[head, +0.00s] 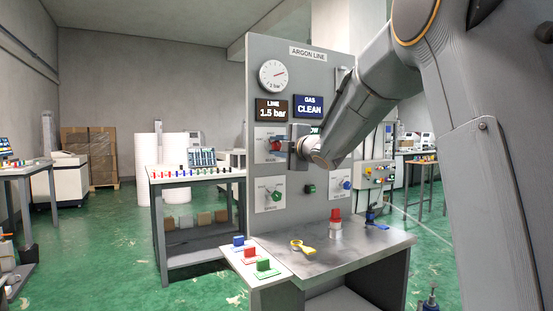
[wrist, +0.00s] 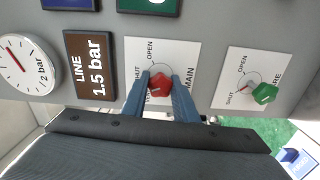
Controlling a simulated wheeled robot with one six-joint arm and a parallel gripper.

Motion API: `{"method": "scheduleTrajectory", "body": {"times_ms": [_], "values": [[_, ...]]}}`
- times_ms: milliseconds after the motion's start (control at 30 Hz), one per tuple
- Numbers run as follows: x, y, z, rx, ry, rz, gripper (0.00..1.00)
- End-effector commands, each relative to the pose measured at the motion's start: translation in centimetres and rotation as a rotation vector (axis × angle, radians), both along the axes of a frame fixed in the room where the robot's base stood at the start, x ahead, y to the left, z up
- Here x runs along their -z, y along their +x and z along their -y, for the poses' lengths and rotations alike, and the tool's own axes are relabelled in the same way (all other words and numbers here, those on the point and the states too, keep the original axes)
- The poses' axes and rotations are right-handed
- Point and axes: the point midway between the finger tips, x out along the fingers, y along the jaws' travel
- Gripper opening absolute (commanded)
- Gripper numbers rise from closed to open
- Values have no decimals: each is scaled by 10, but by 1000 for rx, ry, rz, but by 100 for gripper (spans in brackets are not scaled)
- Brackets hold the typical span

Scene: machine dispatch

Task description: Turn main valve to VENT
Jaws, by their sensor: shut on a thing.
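The main valve is a red knob (wrist: 160,86) on a white plate marked MAIN (wrist: 190,70), with OPEN and SHUT readable and a third label partly hidden by a finger. My gripper (wrist: 161,77) is shut on this knob, with one blue finger on each side. In the head view the red knob (head: 276,145) shows at the left of my gripper (head: 284,147), on the grey ARGON LINE panel (head: 322,75). The knob's pointer is covered, so its setting cannot be told.
The panel's LINE display (head: 272,110) reads 1.5 bar and its GAS display (head: 309,106) reads CLEAN. A green-knobbed valve (wrist: 265,93) sits beside the main valve. A yellow tool (head: 302,247) and a red-topped object (head: 335,222) are on the bench below.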

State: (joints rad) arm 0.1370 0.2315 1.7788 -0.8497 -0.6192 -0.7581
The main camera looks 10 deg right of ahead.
Motion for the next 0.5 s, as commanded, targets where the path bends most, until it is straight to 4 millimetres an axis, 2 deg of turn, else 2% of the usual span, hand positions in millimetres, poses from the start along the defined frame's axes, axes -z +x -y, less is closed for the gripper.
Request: {"method": "scheduleTrajectory", "body": {"times_ms": [500], "values": [[3,1,-1,-1,-430,141,4]]}}
